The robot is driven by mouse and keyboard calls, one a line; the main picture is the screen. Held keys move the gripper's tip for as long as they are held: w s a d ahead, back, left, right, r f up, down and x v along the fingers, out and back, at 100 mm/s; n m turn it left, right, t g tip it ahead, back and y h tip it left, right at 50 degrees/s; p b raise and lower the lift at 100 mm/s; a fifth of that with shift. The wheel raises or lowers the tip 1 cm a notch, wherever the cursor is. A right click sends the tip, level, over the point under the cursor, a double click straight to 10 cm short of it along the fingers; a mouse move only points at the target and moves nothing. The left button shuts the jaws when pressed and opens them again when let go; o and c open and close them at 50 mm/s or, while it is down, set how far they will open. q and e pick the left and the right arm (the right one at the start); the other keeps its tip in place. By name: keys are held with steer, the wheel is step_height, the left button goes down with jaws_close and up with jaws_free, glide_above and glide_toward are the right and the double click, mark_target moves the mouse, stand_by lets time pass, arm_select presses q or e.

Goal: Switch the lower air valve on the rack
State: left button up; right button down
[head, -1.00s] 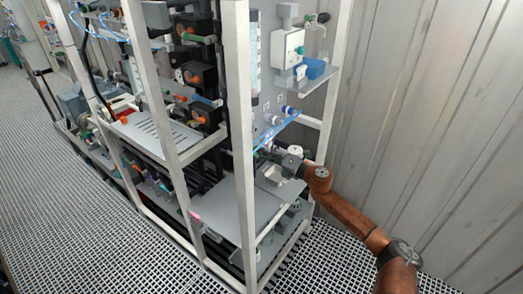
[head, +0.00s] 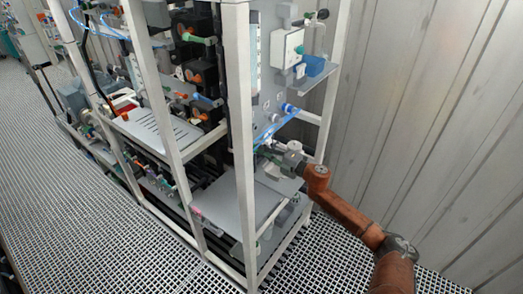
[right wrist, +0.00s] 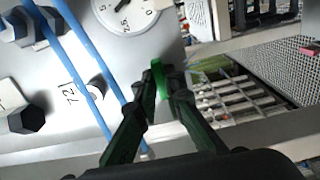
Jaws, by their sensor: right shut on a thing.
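The rack is a white frame (head: 241,140) with a grey panel, standing against the corrugated wall. My right gripper (head: 262,148) reaches in at the rack's right end, low on the panel and just above a grey shelf. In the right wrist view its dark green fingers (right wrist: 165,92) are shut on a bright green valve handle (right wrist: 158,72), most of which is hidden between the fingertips. The valve body cannot be made out. My left gripper is not in view.
Blue tubes (right wrist: 75,65) run close beside the fingers on the panel. A round dial gauge (right wrist: 125,12) and a dark knob (right wrist: 27,119) are near. A blue box (head: 314,66) sits higher up. Grating floor (head: 330,255) lies clear in front.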

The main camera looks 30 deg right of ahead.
steer(key=shift+d+r, duration=0.1)
steer(key=c, duration=2)
jaws_free()
steer(key=v, duration=1.2)
